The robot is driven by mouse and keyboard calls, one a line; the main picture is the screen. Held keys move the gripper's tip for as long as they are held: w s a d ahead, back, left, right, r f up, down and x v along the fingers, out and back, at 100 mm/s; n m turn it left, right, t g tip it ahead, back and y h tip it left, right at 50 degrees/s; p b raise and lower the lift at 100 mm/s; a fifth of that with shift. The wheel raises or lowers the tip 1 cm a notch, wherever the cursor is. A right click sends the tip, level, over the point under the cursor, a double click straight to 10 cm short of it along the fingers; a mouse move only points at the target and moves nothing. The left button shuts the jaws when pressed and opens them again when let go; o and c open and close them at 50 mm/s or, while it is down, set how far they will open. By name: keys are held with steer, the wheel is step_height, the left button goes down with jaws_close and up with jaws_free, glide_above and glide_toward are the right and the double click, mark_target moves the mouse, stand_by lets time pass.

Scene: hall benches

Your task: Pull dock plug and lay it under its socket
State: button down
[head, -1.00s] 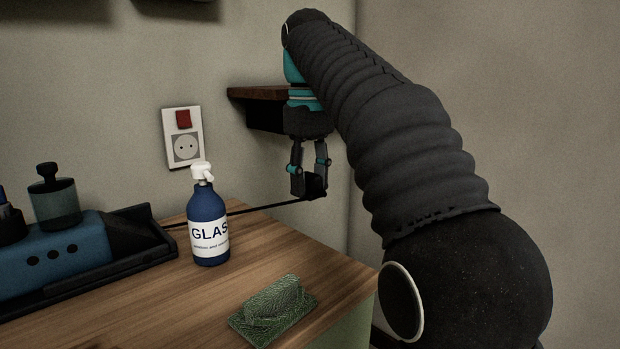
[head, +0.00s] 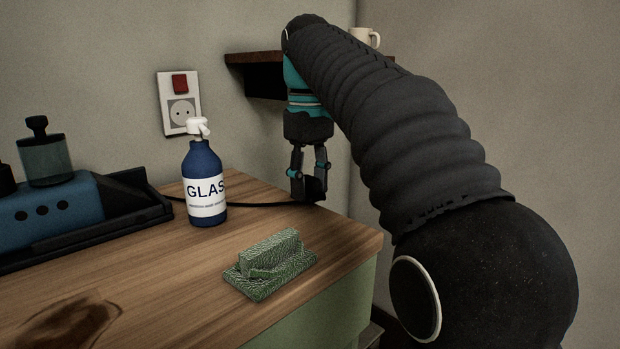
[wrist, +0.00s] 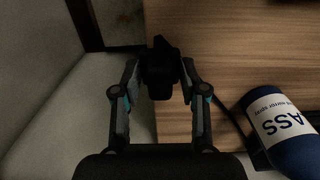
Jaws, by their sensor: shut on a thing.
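My gripper (head: 308,182) is shut on the black dock plug (head: 316,190). It points down at the back right of the wooden bench, low by the bench top. In the wrist view the plug (wrist: 160,78) sits between the fingertips, over the bench's edge; I cannot tell whether it touches the wood. Its black cable (head: 258,204) runs left along the bench and passes behind the blue bottle. The wall socket (head: 181,110), a white plate with a red switch above a round outlet, is empty and stands to the left of my gripper.
The blue spray bottle (head: 203,182) stands left of the plug. A green sponge-like block (head: 268,264) lies nearer on the bench (head: 190,285). A blue dock (head: 55,212) in a dark tray is at left. A dark shelf (head: 250,59) with a mug (head: 364,37) is behind my arm.

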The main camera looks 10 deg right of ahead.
steer(key=shift+f, duration=0.2)
steer(key=c, duration=0.5)
jaws_free()
steer(key=shift+c, duration=0.2)
